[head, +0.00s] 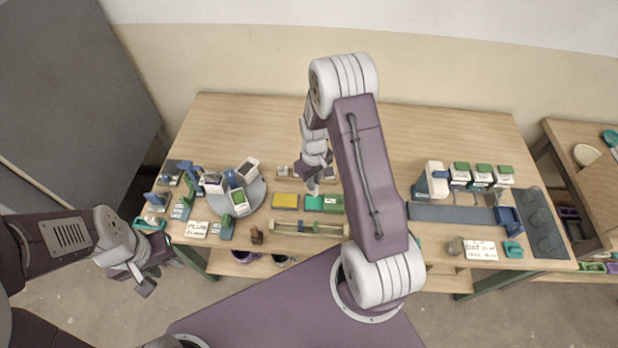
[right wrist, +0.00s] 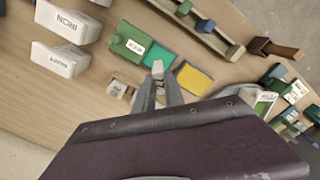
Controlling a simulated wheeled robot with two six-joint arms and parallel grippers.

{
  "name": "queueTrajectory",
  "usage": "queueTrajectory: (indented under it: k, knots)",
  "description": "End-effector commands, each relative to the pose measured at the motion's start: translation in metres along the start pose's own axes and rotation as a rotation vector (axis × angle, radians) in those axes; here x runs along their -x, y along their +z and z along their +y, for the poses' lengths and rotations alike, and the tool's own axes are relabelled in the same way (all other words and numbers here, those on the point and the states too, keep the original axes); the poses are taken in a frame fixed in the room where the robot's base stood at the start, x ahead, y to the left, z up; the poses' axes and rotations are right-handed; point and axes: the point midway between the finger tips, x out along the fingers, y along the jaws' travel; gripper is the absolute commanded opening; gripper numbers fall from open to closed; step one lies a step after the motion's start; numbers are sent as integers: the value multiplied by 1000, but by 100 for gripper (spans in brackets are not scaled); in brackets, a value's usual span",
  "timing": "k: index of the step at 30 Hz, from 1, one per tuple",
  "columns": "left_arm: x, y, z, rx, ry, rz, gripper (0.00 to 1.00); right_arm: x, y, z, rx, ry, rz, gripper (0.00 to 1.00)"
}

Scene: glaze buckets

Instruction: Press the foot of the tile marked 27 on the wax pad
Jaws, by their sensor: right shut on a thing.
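My right gripper (head: 313,187) is over the middle of the table, and its fingers also show in the right wrist view (right wrist: 161,92). It is shut on a small pale tile (right wrist: 158,69); I cannot read a number on it. The tile's end is at the near edge of a teal pad (right wrist: 162,54), also in the head view (head: 313,203). I cannot tell whether they touch. A yellow pad (head: 285,201) lies left of the teal one, and a green block with a white label (head: 333,204) lies right. Which is wax is not legible. My left gripper (head: 145,278) looks open and empty, off the table's front left.
A round grey turntable (head: 258,196) with several tiles stands left. A rack with a rail (head: 300,227) lies in front of the pads. The back of the table is clear.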

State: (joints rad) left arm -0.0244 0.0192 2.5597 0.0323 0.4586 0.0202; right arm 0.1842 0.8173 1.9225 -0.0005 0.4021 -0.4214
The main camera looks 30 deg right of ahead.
Motion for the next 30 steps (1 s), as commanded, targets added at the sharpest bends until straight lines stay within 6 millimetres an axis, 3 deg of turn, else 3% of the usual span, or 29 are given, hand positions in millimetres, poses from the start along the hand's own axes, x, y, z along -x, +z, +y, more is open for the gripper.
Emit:
queueTrajectory:
  k: [8, 19, 30]
  knots:
    - [-9, 1, 0, 0, 0, 0, 36, -10, 0, 0, -1, 0, 0, 0]
    - [-40, 4, -1, 0, 0, 0, 36, -46, 0, 0, -2, 0, 0, 0]
    - [-42, 4, -1, 0, 0, 0, 36, -48, 0, 0, -2, 0, 0, 0]
